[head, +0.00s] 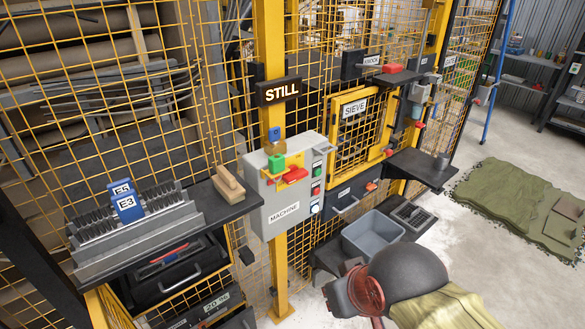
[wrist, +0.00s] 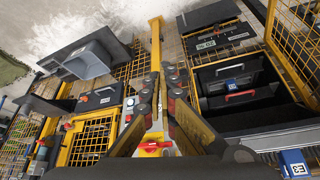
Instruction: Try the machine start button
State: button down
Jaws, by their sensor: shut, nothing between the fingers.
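The grey box labelled MACHINE (head: 284,225) is fixed to the yellow post in the head view. Its right-hand strip carries a green button (head: 316,172), a red button (head: 316,189) and a pale blue-white button (head: 315,208). A red handle on yellow (head: 292,175) sits on the front, with a green piece beside it. The lit sign STILL (head: 279,91) hangs above. In the wrist view my gripper (wrist: 161,78) is shut and empty, its fingers covering much of the box. The pale button (wrist: 130,101) shows left of them; contact cannot be told.
A shelf with a wooden-handled block (head: 228,183) and blue-tagged racks (head: 126,205) is left of the box. A grey bin (head: 372,236) stands low at right. The SIEVE door (head: 354,122) and yellow mesh lie behind. Open floor with green turf is far right.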

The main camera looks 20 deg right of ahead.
jog(key=shift+w+a, duration=0.25)
jog(key=shift+a, duration=0.05)
jog(key=w+d+f+n+t+h+b, duration=0.1)
jog(key=w+d+t, duration=0.25)
jog(key=w, duration=0.85)
jog(key=w+d+f+n+t+h+b, duration=0.1)
jog(key=w+d+f+n+t, duration=0.2)
jog(key=w, duration=0.9)
jog(key=w+d+f+t+h+b, duration=0.1)
jog(key=w+d+t+h, duration=0.1)
jog(key=d, duration=0.5)
jog(key=w+d+f+t+h+b, duration=0.1)
jog(key=w+d+f+t+h, duration=0.1)
jog(key=w+d+h, duration=0.2)
jog(key=w+d, duration=0.2)
jog(key=d, duration=0.2)
jog(key=shift+w+n+t, duration=0.15)
jog(key=shift+n+t, duration=0.15)
jog(key=shift+t, duration=0.05)
jog(key=shift+a+f, duration=0.1)
